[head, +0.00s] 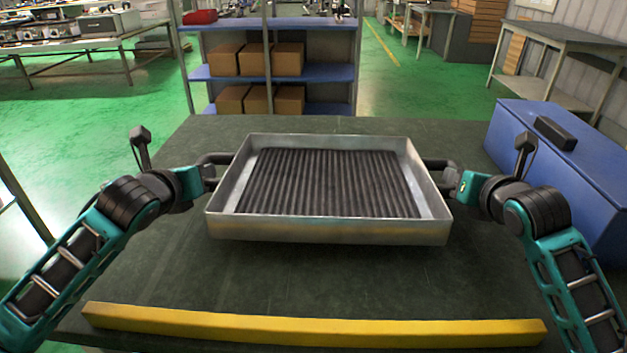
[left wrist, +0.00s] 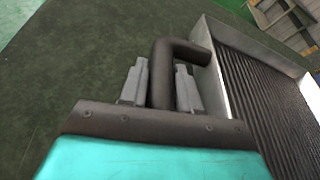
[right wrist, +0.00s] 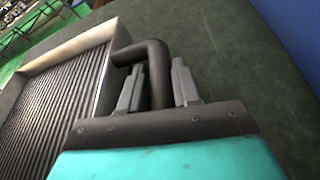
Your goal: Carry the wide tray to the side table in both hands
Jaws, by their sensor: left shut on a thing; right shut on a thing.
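The wide tray (head: 330,231) is a shallow metal pan with a dark ribbed element inside. In the head view it is over the dark green table top (head: 300,280); I cannot tell whether it touches the surface. It looks about level. My left gripper (head: 209,177) is shut on the tray's left dark handle (head: 216,158), which shows between the fingers in the left wrist view (left wrist: 165,75). My right gripper (head: 450,182) is shut on the right dark handle (head: 436,163), also between the fingers in the right wrist view (right wrist: 155,75).
A yellow bar (head: 310,328) runs along the table's near edge. A blue box (head: 560,165) with a black handle stands to the right. Behind the table is a blue shelf rack (head: 300,110) with cardboard boxes. A grey table (head: 560,38) stands at the far right.

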